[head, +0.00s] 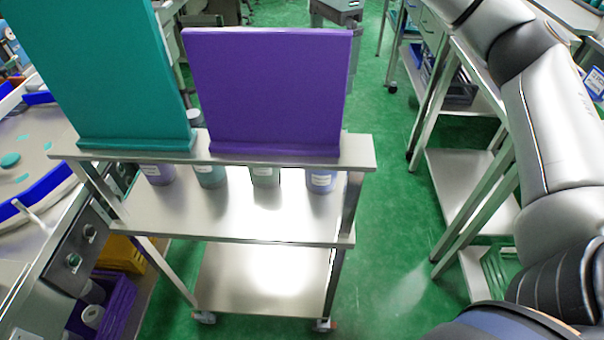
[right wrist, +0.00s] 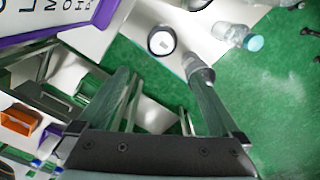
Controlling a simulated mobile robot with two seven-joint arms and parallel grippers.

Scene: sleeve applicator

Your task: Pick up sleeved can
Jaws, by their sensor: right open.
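Several cans with coloured sleeves and pale labels stand in a row on the trolley's middle shelf in the head view. From left they are a purple-grey can (head: 158,174), a teal-grey can (head: 210,177), a grey-green can (head: 265,177) and a blue-purple can (head: 321,180). The upper shelf hides their tops. In the right wrist view my right gripper (right wrist: 163,85) is open and empty. A grey can (right wrist: 200,73) shows by its right fingertip; I cannot tell whether they touch. A pale-topped can (right wrist: 162,41) is beyond the fingertips. My left gripper is not in view.
The trolley's upper shelf (head: 357,152) carries a teal panel (head: 100,70) and a purple panel (head: 268,90) above the cans. A clear bottle (right wrist: 228,35) with a teal cap shows in the right wrist view. Green floor (head: 385,220) lies clear right of the trolley.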

